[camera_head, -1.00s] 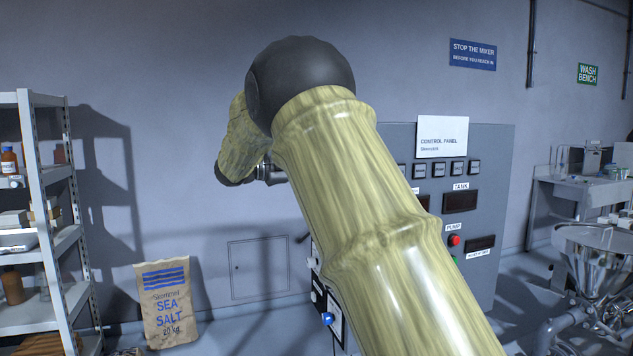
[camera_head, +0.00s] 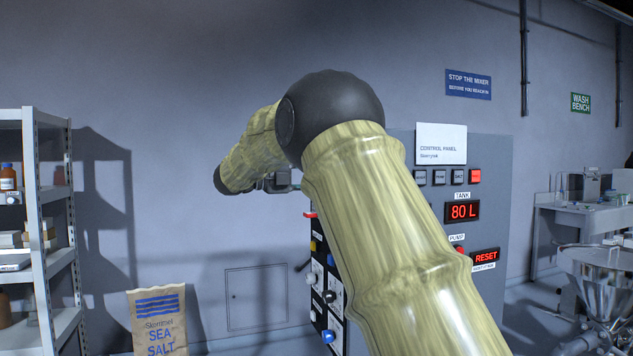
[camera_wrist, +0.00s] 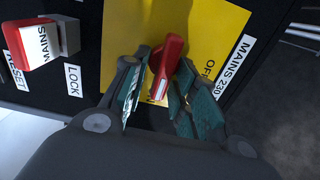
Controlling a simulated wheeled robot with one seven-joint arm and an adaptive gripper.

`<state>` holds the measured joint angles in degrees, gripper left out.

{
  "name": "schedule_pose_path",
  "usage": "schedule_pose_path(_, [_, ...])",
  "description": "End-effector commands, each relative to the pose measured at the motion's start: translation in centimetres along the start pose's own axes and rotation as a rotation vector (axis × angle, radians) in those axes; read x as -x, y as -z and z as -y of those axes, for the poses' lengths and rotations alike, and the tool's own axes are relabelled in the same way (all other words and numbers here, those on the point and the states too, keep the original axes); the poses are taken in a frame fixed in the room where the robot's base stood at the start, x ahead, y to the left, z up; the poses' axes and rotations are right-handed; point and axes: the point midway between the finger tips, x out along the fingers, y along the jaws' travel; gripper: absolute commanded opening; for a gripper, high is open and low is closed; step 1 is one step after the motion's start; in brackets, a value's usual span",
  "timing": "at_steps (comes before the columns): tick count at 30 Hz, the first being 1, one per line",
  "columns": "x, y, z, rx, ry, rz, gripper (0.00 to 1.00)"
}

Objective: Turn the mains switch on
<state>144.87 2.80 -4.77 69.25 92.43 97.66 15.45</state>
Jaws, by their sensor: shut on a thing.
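The red mains switch handle (camera_wrist: 170,52) stands on a yellow plate (camera_wrist: 218,22) in the wrist view. A white label beside it reads "MAINS 230", and "OFF" is printed on the plate. My gripper (camera_wrist: 158,82) has its two fingers on either side of the handle, shut on it. The handle lies slightly tilted in the picture. The control panel (camera_head: 490,215) shows a lit "80 L" tank display (camera_head: 462,211) and a lit "RESET" display (camera_head: 486,257).
A red block with a "MAINS" tag (camera_wrist: 38,46) sits left of the switch, near "LOCK" and "RESET" labels. Several knobs line the panel's side. A salt sack (camera_head: 158,320) and a shelf (camera_head: 45,200) stand left; a steel hopper (camera_head: 600,285) stands right.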

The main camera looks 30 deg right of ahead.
Motion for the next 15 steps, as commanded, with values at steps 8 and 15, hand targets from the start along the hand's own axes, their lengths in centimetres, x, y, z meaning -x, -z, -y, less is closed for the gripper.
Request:
schedule_pose_path(8, [0.10, -0.02, -0.22, 0.002, -0.002, 0.000, 0.04])
schedule_pose_path(15, [0.07, -0.01, -0.17, 0.001, -0.001, 0.000, 0.34])
